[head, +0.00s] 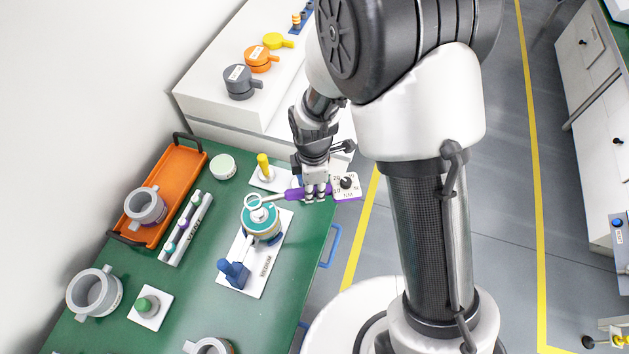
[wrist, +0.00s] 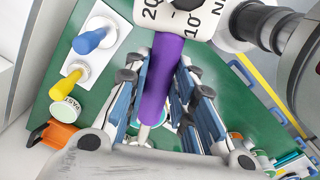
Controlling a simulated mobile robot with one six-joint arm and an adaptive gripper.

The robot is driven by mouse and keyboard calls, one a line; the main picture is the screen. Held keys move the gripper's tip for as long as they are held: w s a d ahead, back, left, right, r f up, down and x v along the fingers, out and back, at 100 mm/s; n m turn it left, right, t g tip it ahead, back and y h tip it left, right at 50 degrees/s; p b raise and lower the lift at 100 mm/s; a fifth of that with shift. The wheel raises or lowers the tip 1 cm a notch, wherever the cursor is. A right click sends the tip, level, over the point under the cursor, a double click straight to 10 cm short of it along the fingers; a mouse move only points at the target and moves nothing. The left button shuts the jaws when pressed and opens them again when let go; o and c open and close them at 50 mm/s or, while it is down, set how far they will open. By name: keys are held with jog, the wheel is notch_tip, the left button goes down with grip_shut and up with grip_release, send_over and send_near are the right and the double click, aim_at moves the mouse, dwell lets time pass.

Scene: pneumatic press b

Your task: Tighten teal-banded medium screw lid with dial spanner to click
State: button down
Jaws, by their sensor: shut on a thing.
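My gripper (head: 315,190) is shut on the purple handle (wrist: 162,80) of the dial spanner. In the head view the spanner (head: 293,194) lies roughly level, its white dial box (head: 346,185) to the right of my fingers. The dial box (wrist: 185,18) also shows at the top of the wrist view, with numbers on it. The spanner's ring end (head: 254,201) is over the teal-banded jar lid (head: 262,215), at its upper left; I cannot tell whether it is seated. The jar stands on a white MEDIUM plate (head: 266,265). In the wrist view my fingers hide most of the jar.
A blue clamp-like block (head: 234,273) stands on the plate's front end. A yellow peg (head: 264,165) stands behind the jar.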

jog(key=shift+w+f+b, duration=0.1)
jog(key=shift+f+b, duration=2.05)
jog(key=shift+f, duration=0.5)
jog(key=shift+f+b, duration=0.95)
jog(key=shift+f, duration=0.1)
dwell(0.6)
jog(key=c, duration=1.9)
grip_release()
grip_shut()
jog(key=shift+s+d+m, duration=0.15)
jog(key=shift+s+m, duration=1.55)
jog(key=shift+s, duration=0.5)
